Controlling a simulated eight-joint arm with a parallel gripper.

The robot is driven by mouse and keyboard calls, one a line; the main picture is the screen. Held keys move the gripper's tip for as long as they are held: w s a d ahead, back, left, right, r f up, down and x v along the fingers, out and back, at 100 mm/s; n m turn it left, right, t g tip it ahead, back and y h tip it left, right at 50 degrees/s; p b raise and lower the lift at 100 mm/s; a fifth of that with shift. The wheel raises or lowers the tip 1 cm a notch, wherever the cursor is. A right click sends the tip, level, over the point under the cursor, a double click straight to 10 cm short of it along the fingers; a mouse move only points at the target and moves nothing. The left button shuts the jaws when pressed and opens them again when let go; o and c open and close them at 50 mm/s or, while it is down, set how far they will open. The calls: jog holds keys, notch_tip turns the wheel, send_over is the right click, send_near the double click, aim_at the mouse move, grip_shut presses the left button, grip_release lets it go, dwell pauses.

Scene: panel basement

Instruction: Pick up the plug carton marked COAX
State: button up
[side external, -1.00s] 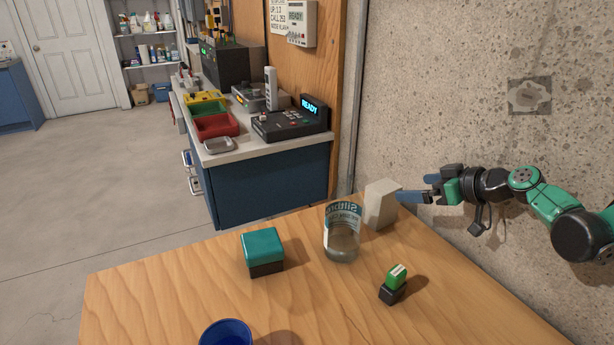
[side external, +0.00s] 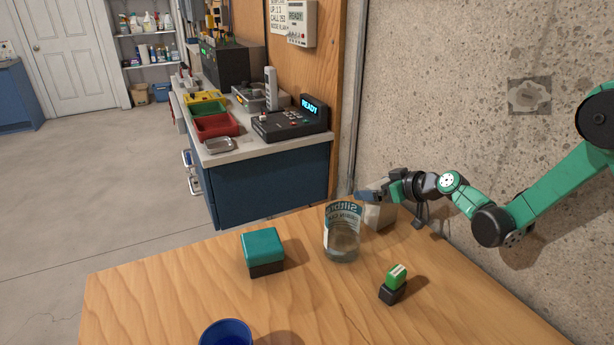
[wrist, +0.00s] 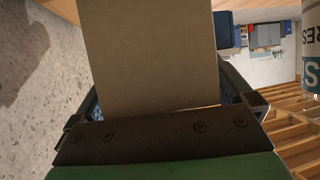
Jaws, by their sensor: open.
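A plain beige carton (side external: 380,217) stands at the table's back edge, behind and right of a glass jar. I see no COAX marking on the faces in view. My gripper (side external: 370,196) is at the carton's upper part and partly covers it. In the wrist view the carton (wrist: 150,50) fills the space between the two fingers of my gripper (wrist: 160,90), with one finger on each side. The jaws are open, and I cannot tell whether either finger touches it.
The glass jar (side external: 342,240) stands close to the carton; its edge shows in the wrist view (wrist: 312,60). A teal-lidded box (side external: 262,250), a green-and-black block (side external: 393,285) and a blue cup (side external: 226,334) stand on the table (side external: 170,290). The concrete wall (side external: 430,90) is close behind.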

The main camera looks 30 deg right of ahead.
jog(key=c, duration=1.2)
jog(key=shift+r, duration=0.15)
